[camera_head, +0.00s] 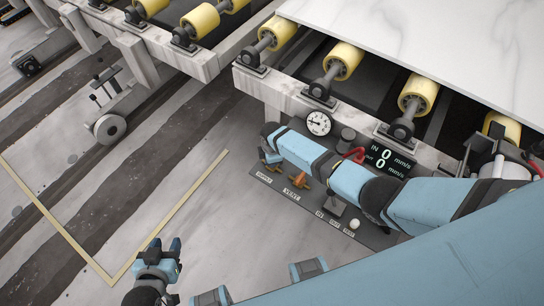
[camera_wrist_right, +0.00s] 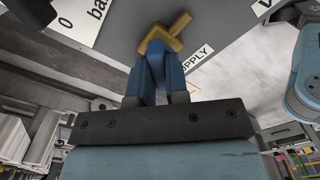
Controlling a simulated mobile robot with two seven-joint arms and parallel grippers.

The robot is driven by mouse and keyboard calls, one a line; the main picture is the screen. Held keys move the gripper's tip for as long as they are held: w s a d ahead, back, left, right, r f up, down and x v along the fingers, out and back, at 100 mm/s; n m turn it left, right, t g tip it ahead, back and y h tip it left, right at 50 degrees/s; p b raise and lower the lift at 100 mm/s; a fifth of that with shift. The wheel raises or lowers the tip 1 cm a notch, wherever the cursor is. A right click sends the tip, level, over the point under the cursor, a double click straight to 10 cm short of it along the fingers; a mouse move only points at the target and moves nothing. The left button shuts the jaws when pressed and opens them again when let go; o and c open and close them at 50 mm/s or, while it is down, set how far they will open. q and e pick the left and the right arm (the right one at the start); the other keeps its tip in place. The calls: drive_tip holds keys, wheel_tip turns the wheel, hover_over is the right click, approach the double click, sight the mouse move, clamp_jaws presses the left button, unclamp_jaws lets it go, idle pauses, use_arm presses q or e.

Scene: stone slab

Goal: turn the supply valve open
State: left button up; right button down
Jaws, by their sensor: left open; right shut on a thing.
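The supply valve (camera_wrist_right: 165,36) is a brass-coloured handle beside the SUPPLY label in the right wrist view. My right gripper (camera_wrist_right: 158,62) has its blue fingers closed together on the near part of this handle. In the head view my right arm reaches across the grey valve panel (camera_head: 262,192), with the right gripper (camera_head: 270,156) at its left end by the SUPPLY label; there the supply valve is hidden or too small to make out. My left gripper (camera_head: 163,252) is open and empty, low over the floor, left of the panel and apart from it.
An orange valve handle (camera_head: 300,180) is by the VENT label. A round gauge (camera_head: 318,122), a red curved part (camera_head: 354,154) and a display (camera_head: 389,160) reading 0 are behind my right arm. Yellow rollers (camera_head: 343,60) carry a white slab (camera_head: 440,40).

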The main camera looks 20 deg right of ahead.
drive_tip(key=m+p, duration=0.1)
drive_tip(key=m, duration=0.3)
drive_tip(key=shift+r+m+p, duration=0.1)
drive_tip(key=shift+m+p, duration=0.2)
drive_tip(key=m+p, duration=0.1)
drive_tip(key=m, duration=0.2)
drive_tip(key=shift+m, duration=1)
drive_tip(key=c, duration=1.1)
unclamp_jaws()
